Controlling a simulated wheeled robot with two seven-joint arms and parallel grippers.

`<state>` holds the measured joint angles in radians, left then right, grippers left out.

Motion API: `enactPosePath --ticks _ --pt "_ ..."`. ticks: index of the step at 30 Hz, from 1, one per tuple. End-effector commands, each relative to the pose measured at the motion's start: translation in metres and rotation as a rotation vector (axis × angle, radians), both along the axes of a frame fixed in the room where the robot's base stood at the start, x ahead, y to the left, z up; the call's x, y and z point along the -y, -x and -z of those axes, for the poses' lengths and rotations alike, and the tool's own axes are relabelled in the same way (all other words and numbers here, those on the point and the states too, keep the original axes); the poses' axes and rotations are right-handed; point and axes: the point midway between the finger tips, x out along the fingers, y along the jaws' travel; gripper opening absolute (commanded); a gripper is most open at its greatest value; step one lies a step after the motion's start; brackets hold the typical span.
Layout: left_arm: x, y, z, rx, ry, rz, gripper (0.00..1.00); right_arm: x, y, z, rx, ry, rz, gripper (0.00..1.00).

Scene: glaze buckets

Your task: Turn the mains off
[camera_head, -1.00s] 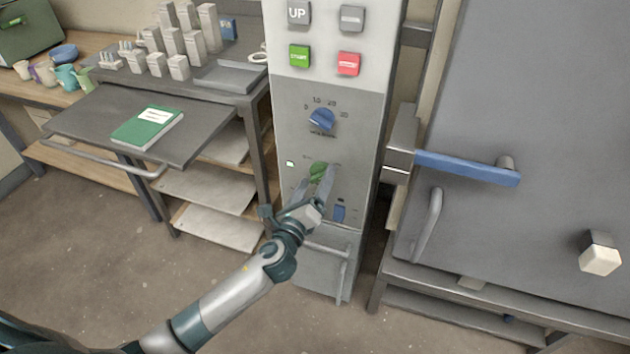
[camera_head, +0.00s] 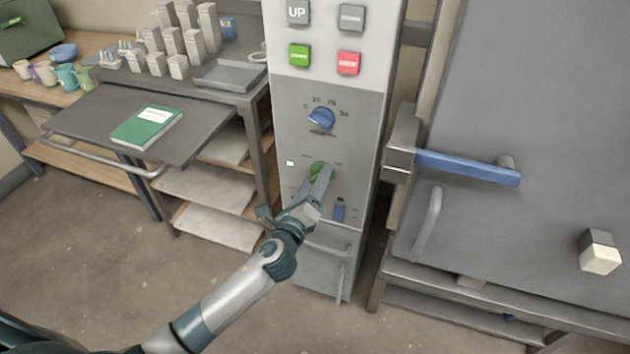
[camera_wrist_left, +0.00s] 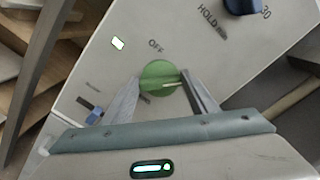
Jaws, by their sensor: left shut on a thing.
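The green round knob (camera_head: 318,169) is on the front of the grey control cabinet (camera_head: 290,110), below the blue dial. In the left wrist view the green knob (camera_wrist_left: 160,78) has a pale line across it, and the word OFF stands above it on the panel. The line lies nearly level in that view and does not point at OFF. My left gripper (camera_head: 319,178) is shut on the knob, with one finger on each side of it (camera_wrist_left: 163,90). The fingers hide part of the knob in the head view. My right gripper is not in view.
A blue dial (camera_head: 321,119) sits above the knob, and a small blue switch (camera_head: 339,209) sits below right. A lit white lamp (camera_head: 290,163) is left of the knob. A blue door handle (camera_head: 468,167) juts out at the right. A steel cart (camera_head: 75,112) stands left.

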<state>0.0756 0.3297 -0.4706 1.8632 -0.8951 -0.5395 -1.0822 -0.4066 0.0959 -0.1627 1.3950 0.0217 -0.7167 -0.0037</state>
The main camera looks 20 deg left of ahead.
Motion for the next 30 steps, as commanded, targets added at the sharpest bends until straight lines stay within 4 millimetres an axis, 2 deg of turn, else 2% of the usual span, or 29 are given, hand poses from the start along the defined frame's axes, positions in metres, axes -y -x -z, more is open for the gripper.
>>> enactPosePath --ticks 8,30 --pt "-0.0009 0.0005 0.0020 -0.008 0.193 -0.002 0.31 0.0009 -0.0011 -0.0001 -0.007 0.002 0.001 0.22" --pt "-0.0019 0.0003 0.0052 -0.031 0.890 -0.004 0.31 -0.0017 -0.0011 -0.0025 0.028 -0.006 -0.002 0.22"
